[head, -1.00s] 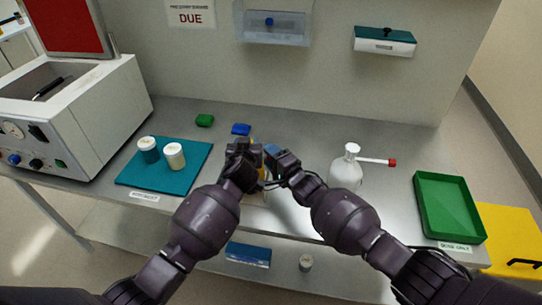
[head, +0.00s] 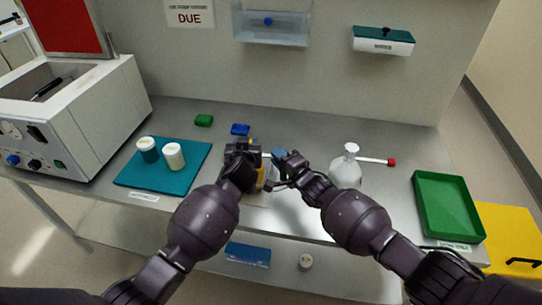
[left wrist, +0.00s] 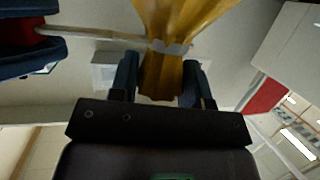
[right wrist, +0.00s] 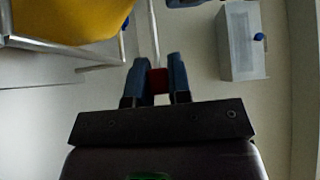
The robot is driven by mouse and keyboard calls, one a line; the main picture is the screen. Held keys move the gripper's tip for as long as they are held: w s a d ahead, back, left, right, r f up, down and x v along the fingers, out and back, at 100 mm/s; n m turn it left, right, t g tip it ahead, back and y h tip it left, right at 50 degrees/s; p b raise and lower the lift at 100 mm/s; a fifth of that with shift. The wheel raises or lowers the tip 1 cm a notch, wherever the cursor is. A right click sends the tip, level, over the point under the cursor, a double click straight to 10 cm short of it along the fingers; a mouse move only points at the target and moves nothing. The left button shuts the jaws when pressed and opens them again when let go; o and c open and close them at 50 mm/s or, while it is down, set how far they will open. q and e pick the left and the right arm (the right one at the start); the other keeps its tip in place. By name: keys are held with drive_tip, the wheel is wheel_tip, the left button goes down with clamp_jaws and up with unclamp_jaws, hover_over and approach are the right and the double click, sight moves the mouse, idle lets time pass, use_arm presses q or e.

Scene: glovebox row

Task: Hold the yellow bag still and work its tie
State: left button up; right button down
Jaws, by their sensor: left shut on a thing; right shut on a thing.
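The yellow bag (head: 261,178) stands on the bench, mostly hidden behind my left gripper in the head view. In the left wrist view its gathered neck (left wrist: 160,75) sits between the fingers of my left gripper (left wrist: 160,85), which is shut on it. A pale tie (left wrist: 172,47) goes around the neck, and its strap runs left to my right gripper. In the right wrist view the strap rises from a red tab (right wrist: 158,82), and my right gripper (right wrist: 158,88) is shut on that tab. The head view shows my right gripper (head: 279,158) just right of the left one.
A green tray (head: 423,210) is at the right. Two jars stand on a teal mat (head: 190,178) at the left. Small green (head: 204,120) and blue (head: 240,129) blocks lie behind.

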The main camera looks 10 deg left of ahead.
drive_tip(key=d, duration=0.2)
drive_tip(key=shift+d, duration=0.4)
drive_tip(key=c, duration=1)
unclamp_jaws()
drive_tip(key=shift+c, duration=0.2)
drive_tip(key=v, duration=1.2)
